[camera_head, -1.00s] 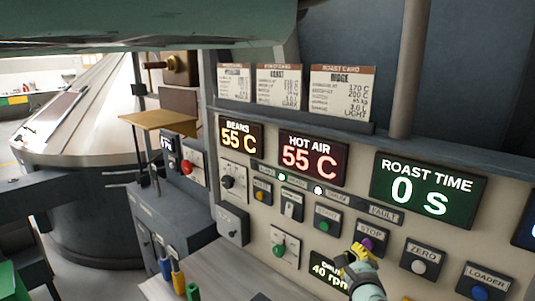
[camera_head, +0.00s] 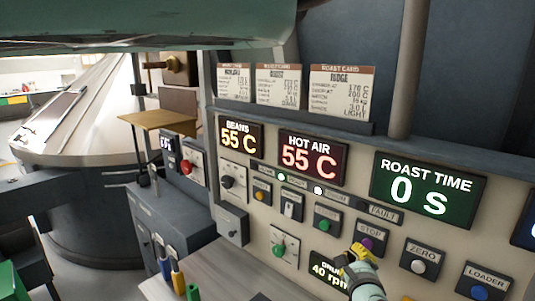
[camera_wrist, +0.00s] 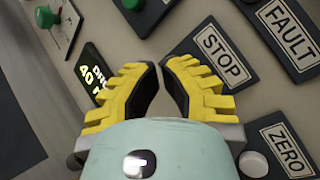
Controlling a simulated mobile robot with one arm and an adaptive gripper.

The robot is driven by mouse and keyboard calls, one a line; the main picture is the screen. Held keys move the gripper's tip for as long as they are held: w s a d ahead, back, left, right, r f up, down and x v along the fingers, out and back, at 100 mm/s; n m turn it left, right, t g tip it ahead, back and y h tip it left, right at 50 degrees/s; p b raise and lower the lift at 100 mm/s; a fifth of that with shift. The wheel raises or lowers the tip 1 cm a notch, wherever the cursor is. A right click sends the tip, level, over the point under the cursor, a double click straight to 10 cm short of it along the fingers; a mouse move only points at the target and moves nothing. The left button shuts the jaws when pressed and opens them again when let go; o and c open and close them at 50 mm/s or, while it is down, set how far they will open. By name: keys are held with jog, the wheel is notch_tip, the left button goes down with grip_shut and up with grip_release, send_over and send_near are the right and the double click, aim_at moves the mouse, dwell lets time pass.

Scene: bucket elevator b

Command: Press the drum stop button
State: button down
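The STOP plate (camera_head: 371,228) with a purple button (camera_head: 367,243) is on the control panel, just right of the drum readout (camera_head: 327,269), which shows 40 rpm. My gripper (camera_head: 353,250) has yellow fingers and is just in front of and below-left of the purple button. I cannot tell whether it touches. In the wrist view my gripper (camera_wrist: 158,66) has its fingertips almost together, with nothing seen between them. The STOP plate (camera_wrist: 222,54) lies beyond the right finger there, and its button is hidden.
A ZERO button (camera_head: 418,266) and a blue LOADER button (camera_head: 479,292) lie to the right. A green button (camera_head: 320,226) and a green-knobbed switch (camera_head: 279,250) lie to the left. A shelf ledge (camera_head: 290,119) with cards juts out above the readouts.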

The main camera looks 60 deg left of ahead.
dwell(0.4)
jog(key=shift+w+a, duration=0.15)
jog(key=shift+w, duration=0.3)
jog(key=shift+w, duration=0.5)
dwell(0.6)
jog(key=shift+s, duration=0.1)
jog(key=shift+s+d, duration=0.2)
jog(key=shift+s, duration=0.6)
jog(key=s+d, duration=0.1)
jog(key=s, duration=0.5)
jog(key=shift+d, duration=0.1)
dwell(0.5)
